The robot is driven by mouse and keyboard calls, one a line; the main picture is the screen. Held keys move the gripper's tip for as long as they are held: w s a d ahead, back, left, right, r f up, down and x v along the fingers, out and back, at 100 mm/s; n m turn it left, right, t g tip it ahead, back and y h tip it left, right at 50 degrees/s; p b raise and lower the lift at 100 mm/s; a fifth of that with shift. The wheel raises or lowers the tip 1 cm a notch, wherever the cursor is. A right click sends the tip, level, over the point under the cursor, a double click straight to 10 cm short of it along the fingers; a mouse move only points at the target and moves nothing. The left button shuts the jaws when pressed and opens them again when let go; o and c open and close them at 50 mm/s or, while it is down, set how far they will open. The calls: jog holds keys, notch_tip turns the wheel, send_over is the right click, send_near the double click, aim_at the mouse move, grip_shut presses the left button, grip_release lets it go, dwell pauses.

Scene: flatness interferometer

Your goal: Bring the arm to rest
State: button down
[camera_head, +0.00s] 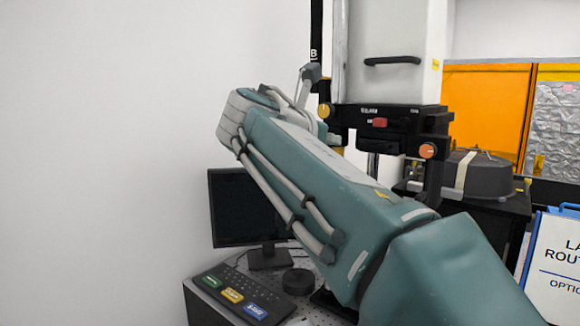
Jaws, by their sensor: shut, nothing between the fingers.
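My teal arm fills the middle and lower right of the head view, rising from the lower right to a pale grey joint at the upper left. Grey cables run along its side. I cannot make out my gripper or its fingertips in this view. The flatness interferometer (390,45) stands behind the arm, a tall pale housing with a black handle. Its black lower part (398,118) carries a red piece and orange knobs. My arm hides part of its lower area.
A dark monitor (238,205) and a black keyboard panel with coloured keys (243,294) sit on a perforated bench left of my arm. A round dark puck (299,281) lies nearby. A grey covered item (478,173) and a white sign (557,265) are at right.

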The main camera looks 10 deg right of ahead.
jog(key=s+a+f+m+g+y, duration=0.1)
jog(key=s+f+m+y, duration=0.3)
jog(key=s+f+m, duration=0.4)
jog(key=s+a+f+m+g+y, duration=0.1)
jog(key=s+f+m+y, duration=0.3)
jog(key=s+f+m, duration=0.4)
jog(key=s+a+f+m+g+y, duration=0.1)
jog(key=s+a+f+m+y, duration=0.2)
jog(key=s+f+m, duration=0.5)
notch_tip(320, 180, down, 12)
jog(key=shift+r+m+g+y, duration=0.2)
jog(key=shift+m+g+y, duration=0.2)
jog(key=shift+m+y, duration=0.3)
